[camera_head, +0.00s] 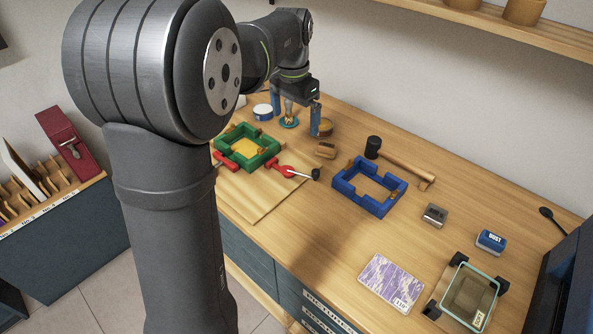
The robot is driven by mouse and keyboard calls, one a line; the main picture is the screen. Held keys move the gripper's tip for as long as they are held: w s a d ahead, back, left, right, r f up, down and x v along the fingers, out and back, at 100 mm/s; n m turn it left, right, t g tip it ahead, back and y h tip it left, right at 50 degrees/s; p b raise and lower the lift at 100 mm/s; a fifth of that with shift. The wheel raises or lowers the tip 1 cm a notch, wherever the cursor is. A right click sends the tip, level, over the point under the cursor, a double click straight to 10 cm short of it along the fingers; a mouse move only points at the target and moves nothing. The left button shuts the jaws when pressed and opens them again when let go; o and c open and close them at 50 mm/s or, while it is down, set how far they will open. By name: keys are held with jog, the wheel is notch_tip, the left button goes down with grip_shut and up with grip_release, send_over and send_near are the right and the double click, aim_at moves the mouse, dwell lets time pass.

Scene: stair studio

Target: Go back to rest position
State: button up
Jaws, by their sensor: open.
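My gripper (296,120) points down over the back left of the wooden bench (240,203). Its two blue-grey fingers are apart, so it is open. Between or just behind the fingers is a small brass-coloured piece on a blue round base (289,122). I cannot tell whether a finger touches it. My arm fills the left and upper middle of the view and hides part of the bench.
A green frame (262,161) with red-handled clamps sits left of a blue frame (348,193). A black-headed mallet (373,146), a small metal block (435,214), a blue box (491,241), a purple patterned pad (392,282) and a glass-topped tray (452,310) stand rightward. A shelf (490,20) hangs above.

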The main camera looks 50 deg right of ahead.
notch_tip(320, 180, down, 10)
jog(key=shift+d+r, duration=0.15)
jog(key=shift+r, duration=0.05)
dwell(0.7)
notch_tip(320, 180, up, 10)
dwell(0.4)
